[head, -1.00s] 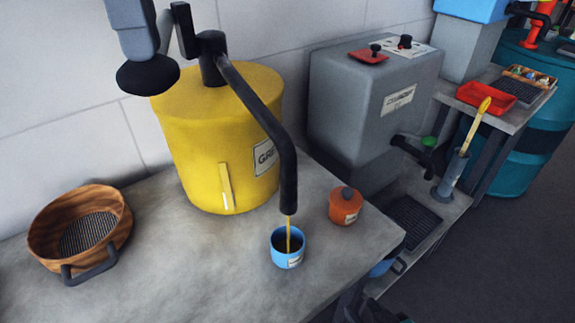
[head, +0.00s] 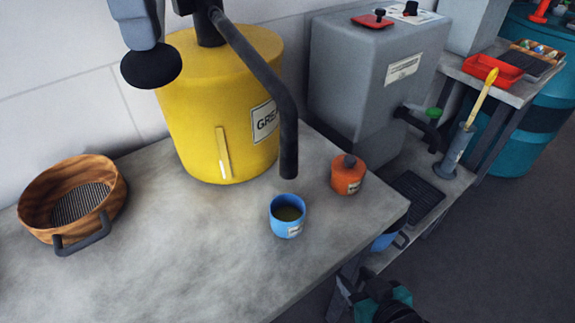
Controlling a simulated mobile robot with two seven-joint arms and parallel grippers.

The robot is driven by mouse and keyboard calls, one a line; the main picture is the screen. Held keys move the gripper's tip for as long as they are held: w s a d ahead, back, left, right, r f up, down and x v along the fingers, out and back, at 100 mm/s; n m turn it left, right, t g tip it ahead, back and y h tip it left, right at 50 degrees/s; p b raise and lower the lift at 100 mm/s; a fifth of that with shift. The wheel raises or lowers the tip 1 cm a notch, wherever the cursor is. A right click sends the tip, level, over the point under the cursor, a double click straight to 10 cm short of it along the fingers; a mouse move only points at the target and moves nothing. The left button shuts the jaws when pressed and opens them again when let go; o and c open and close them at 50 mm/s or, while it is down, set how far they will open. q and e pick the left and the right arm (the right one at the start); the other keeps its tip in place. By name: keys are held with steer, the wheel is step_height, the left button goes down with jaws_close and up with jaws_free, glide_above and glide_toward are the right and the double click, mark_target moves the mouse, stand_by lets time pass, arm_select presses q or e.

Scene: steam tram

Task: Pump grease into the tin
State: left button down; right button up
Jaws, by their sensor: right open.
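The light blue tin (head: 284,230) stands upright on the grey bench, directly below the end of the black spout (head: 289,145), with yellowish-brown grease inside. The spout curves down from the yellow grease drum (head: 200,130). No stream hangs from the spout. The black pump lever is mostly cut off at the top edge. My right gripper (head: 388,305), teal and black, is low at the bottom edge beside the bench, open.
A small orange lidded pot (head: 348,180) stands just right of the tin. A wooden bowl (head: 117,187) sits at the left. A grey tank (head: 365,90) and a red tray (head: 508,73) are behind right. The front bench surface is clear.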

arm_select(q)
step_height(320, 180, up, 3)
steer(key=shift+f+p, duration=0.1)
steer(key=shift+p, duration=1)
steer(key=shift+r+p, duration=0.65)
steer(key=shift+r, duration=0.05)
steer(key=shift+r+p, duration=0.35)
steer(key=shift+r, duration=0.1)
step_height(320, 180, up, 7)
steer(key=p, duration=0.6)
arm_select(e)
step_height(320, 180, up, 7)
steer(key=s+d+h, duration=0.1)
steer(key=d, duration=0.1)
steer(key=shift+s+d, duration=0.3)
steer(key=shift+d, duration=0.05)
arm_select(q)
steer(key=shift+f, duration=0.1)
arm_select(e)
steer(key=shift+f, duration=0.1)
